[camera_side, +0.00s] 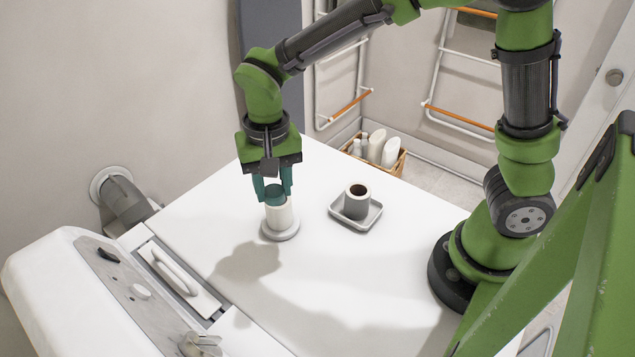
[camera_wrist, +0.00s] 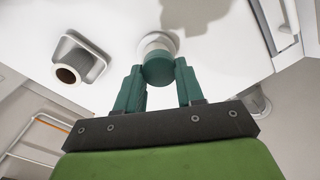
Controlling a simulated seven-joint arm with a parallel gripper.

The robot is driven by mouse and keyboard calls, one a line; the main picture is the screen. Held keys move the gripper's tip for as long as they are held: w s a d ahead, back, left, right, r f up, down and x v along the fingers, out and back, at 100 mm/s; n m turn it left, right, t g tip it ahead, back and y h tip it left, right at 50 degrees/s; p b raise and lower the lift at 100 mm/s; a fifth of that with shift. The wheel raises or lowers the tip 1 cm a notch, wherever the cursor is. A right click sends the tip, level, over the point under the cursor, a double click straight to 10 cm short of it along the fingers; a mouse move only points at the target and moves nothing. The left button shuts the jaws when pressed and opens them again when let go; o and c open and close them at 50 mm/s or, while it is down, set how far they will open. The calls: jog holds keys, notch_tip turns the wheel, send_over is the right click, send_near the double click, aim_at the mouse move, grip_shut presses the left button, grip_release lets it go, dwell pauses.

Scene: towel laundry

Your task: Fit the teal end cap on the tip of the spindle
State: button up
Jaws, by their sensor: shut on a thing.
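The teal end cap (camera_side: 275,198) is held between the teal fingers of my gripper (camera_side: 273,190), which is shut on it. In the wrist view the round cap (camera_wrist: 159,70) sits between the fingertips of my gripper (camera_wrist: 159,76). The white spindle (camera_side: 279,215) stands upright on its round grey base (camera_side: 281,233), directly below the cap. No gap shows between cap and spindle top in the side view, but I cannot tell whether the cap is seated or only touching. In the wrist view the cap hides most of the spindle.
A grey hollow cylinder (camera_side: 356,203) stands in a small square tray (camera_side: 373,220) to the right. A white panel with a handle (camera_side: 175,272) and knobs lies at front left. A basket of bottles (camera_side: 397,163) is beyond the white top. The white top (camera_side: 330,280) in front is clear.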

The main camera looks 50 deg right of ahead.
jog(key=w+d+r, duration=0.1)
jog(key=w+d, duration=0.1)
jog(key=d, duration=0.1)
jog(key=shift+w+d+r, duration=0.15)
jog(key=shift+w+r, duration=0.2)
jog(key=shift+r, duration=0.05)
jog(key=shift+r+n, duration=0.2)
jog(key=shift+n, duration=0.2)
jog(key=shift+f, duration=1.9)
jog(key=shift+s+f, duration=0.1)
jog(key=shift+f, duration=0.95)
jog(key=o, duration=1.1)
jog(key=shift+o, duration=0.5)
jog(key=o, duration=0.4)
